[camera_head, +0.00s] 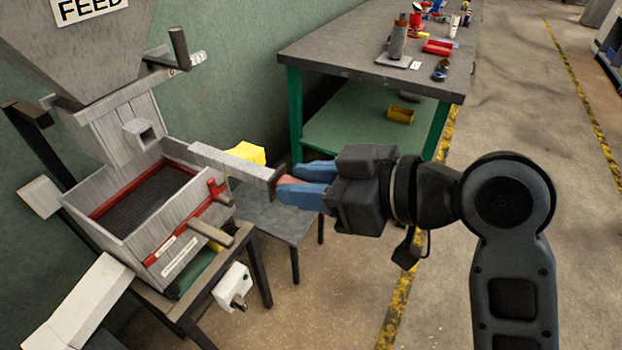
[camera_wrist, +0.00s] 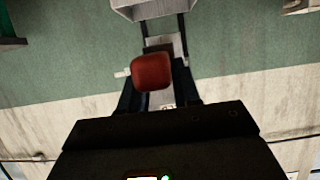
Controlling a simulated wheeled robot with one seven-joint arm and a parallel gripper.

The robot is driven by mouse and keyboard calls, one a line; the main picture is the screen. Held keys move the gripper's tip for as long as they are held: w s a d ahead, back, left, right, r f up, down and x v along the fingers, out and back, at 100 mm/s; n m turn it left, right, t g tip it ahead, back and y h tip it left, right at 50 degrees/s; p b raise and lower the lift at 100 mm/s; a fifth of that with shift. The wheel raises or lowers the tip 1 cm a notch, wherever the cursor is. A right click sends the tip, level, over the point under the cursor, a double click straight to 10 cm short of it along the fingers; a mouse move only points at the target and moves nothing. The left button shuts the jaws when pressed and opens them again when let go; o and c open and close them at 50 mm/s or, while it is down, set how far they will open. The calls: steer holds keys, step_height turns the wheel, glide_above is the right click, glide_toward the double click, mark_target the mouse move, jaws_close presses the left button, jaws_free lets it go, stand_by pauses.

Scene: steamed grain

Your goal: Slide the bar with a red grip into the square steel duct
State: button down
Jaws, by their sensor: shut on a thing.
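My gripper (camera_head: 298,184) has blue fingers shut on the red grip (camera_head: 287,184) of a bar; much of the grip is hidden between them. The grey bar (camera_head: 232,165) points left toward the machine, with a dark collar (camera_head: 274,182) beside the grip. Its far end overlaps the back right corner of the machine's tray in the head view; I cannot tell whether they touch. The square steel duct (camera_head: 140,133) is a short open stub below the hopper, up and left of the bar's end. In the wrist view the red grip (camera_wrist: 152,72) sits between the fingers (camera_wrist: 158,92).
The hopper (camera_head: 65,40) marked FEED hangs over a tray (camera_head: 125,240) with a red rim and dark mesh. A red-clamped side rail, a post and a yellow piece (camera_head: 246,152) are near the bar.

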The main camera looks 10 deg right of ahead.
mark_target(196, 145)
steer(key=shift+w+a+r+b+x, duration=0.1)
steer(key=shift+r+b+x, duration=0.15)
steer(key=shift+x, duration=1.15)
steer(key=shift+w+a+r+b+x, duration=0.1)
steer(key=shift+r+x, duration=0.2)
steer(key=shift+x, duration=1.1)
steer(key=shift+w+a+r+b+x, duration=0.1)
steer(key=shift+r+b+x, duration=0.15)
steer(key=shift+x, duration=1.2)
steer(key=shift+a, duration=0.1)
steer(key=shift+w+a+r, duration=0.1)
steer(key=shift+w+a, duration=0.2)
steer(key=shift+a, duration=0.1)
steer(key=shift+w+a+p, duration=0.3)
steer(key=shift+w+a, duration=0.45)
steer(key=shift+a, duration=0.1)
steer(key=shift+a, duration=0.1)
steer(key=shift+w+a, duration=0.9)
steer(key=shift+a, duration=0.2)
steer(key=shift+w+a, duration=0.1)
steer(key=shift+w+a, duration=0.75)
steer(key=shift+a, duration=0.15)
steer(key=shift+w+a, duration=0.7)
steer(key=shift+a, duration=0.25)
steer(key=shift+w+a, duration=0.55)
steer(key=shift+a, duration=0.2)
